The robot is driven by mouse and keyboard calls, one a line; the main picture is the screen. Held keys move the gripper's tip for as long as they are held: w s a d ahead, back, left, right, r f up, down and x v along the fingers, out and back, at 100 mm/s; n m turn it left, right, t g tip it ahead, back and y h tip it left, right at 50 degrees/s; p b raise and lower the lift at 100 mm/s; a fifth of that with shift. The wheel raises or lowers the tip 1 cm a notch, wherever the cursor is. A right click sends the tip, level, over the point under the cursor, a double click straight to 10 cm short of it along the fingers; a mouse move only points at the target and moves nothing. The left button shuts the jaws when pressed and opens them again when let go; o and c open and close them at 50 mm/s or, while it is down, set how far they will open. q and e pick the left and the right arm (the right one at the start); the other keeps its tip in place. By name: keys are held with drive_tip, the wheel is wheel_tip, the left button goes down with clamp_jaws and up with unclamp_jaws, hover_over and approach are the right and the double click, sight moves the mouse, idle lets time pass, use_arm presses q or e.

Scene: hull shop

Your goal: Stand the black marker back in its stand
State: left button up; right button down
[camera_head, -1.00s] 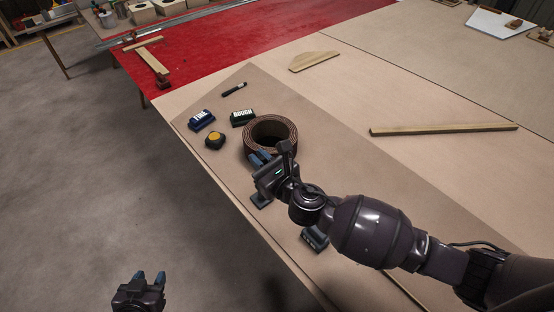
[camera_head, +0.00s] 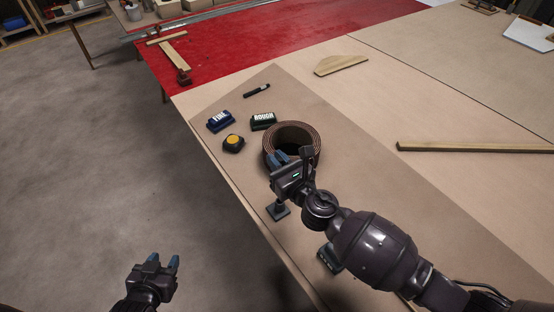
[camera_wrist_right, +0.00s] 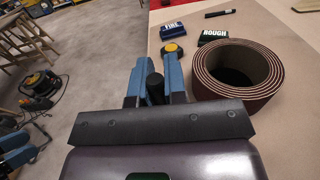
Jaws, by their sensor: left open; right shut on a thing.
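My right gripper (camera_head: 278,160) is over the near edge of the table in the head view, in front of the brown roll. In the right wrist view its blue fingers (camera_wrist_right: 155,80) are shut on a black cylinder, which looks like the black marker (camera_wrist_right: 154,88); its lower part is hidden. A small dark footed piece (camera_head: 278,211), possibly the stand, is on the table below this gripper in the head view; I cannot tell whether the marker touches it. My left gripper (camera_head: 160,265) is open and empty over the floor at the lower left.
The brown abrasive roll (camera_head: 291,143) stands just beyond my right gripper. Behind it are a blue block (camera_head: 220,121), a green-black ROUGH block (camera_head: 263,121), a yellow-topped round thing (camera_head: 233,143) and a dark pen-shaped thing (camera_head: 257,90). A wooden strip (camera_head: 470,148) lies right.

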wheel_tip(320, 180, down, 4)
drive_tip(key=b, duration=0.3)
idle(0.4)
idle(0.3)
drive_tip(key=shift+f+b, duration=0.35)
drive_tip(key=shift+b, duration=0.05)
idle(0.6)
drive_tip(key=shift+f, duration=0.1)
idle(0.6)
drive_tip(key=shift+f, duration=0.3)
idle(0.5)
drive_tip(key=shift+f+b, duration=0.3)
drive_tip(key=shift+b, duration=0.2)
idle(0.4)
